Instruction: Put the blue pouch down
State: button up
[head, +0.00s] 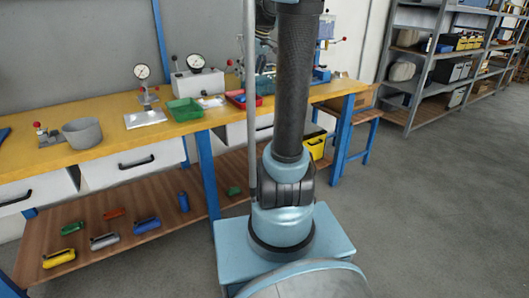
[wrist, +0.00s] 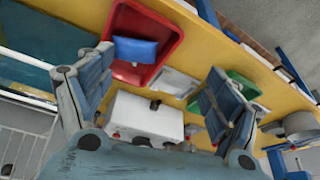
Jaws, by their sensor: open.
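The red tray (wrist: 176,22) also shows in the head view (head: 233,98), partly hidden behind my arm. I cannot make out the pouch clearly in the head view. My gripper (wrist: 160,62) is open, its two fingers wide apart with nothing between them. It is above the bench, with the tray beyond its left finger. How high it is over the pouch is hard to tell.
The yellow bench (head: 100,146) holds a green tray (head: 185,109), a grey pot (head: 82,133), a dial gauge (head: 142,72) and a white machine (head: 197,84). Several coloured items lie on the lower wooden shelf (head: 170,200). Grey floor (head: 440,210) is open at right.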

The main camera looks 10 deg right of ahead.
jog(key=s+f+m, duration=0.2)
jog(key=s+f, duration=0.5)
jog(key=s, duration=0.4)
jog(key=s+a+f+m+h, duration=0.1)
jog(key=s+f+m, duration=0.1)
jog(key=s+f, duration=0.4)
jog(key=s+f+m+g+h, duration=0.1)
jog(key=s+f, duration=0.6)
jog(key=s, duration=1)
jog(key=shift+a+f+m, duration=0.35)
jog(key=shift+m, duration=0.55)
jog(key=shift+s, duration=0.1)
